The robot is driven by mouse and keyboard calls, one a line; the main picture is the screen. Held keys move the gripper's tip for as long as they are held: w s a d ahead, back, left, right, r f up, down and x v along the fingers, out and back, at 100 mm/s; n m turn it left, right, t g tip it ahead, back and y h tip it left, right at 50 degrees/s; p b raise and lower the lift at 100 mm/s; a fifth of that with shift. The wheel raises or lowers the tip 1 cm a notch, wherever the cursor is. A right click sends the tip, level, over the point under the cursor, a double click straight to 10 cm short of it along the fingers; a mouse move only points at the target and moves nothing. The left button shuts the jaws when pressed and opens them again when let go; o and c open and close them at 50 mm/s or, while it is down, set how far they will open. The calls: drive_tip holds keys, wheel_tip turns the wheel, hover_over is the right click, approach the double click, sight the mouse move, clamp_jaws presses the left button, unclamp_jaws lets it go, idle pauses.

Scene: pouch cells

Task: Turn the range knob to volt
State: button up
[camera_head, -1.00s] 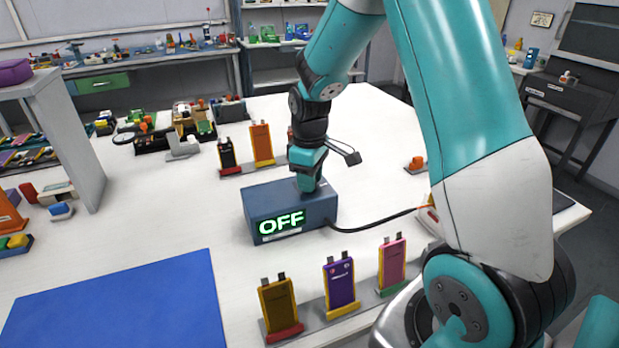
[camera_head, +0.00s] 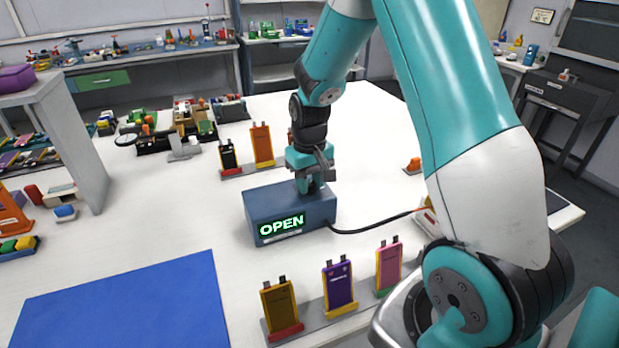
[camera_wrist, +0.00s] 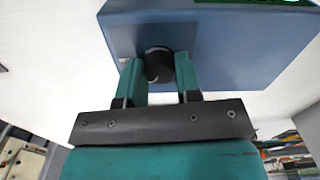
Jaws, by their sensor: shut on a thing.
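The blue meter box (camera_head: 262,209) stands on the white table in the head view, and its front display (camera_head: 281,225) reads OPEN in green. In the wrist view the box (camera_wrist: 240,50) fills the top. The round black range knob (camera_wrist: 158,64) is on its top face. My gripper (camera_wrist: 158,75) has its two teal fingers on either side of the knob, shut on it. In the head view my gripper (camera_head: 310,186) points down onto the box's top, and hides the knob there. The knob's pointer mark cannot be read.
Pouch cells stand in a front rack (camera_head: 338,312) and a back rack (camera_head: 236,171). A black cable (camera_head: 375,225) runs right from the box. A blue mat (camera_head: 130,306) lies at front left. Several small items sit at back left. The table left of the box is clear.

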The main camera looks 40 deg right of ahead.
sight(310, 183)
drive_tip(key=shift+w+r+m, duration=0.1)
drive_tip(key=shift+m, duration=0.5)
drive_tip(key=o, duration=0.9)
wheel_tip(310, 183, up, 17)
drive_tip(key=shift+r, duration=0.15)
drive_tip(key=shift+a, duration=0.1)
idle(0.4)
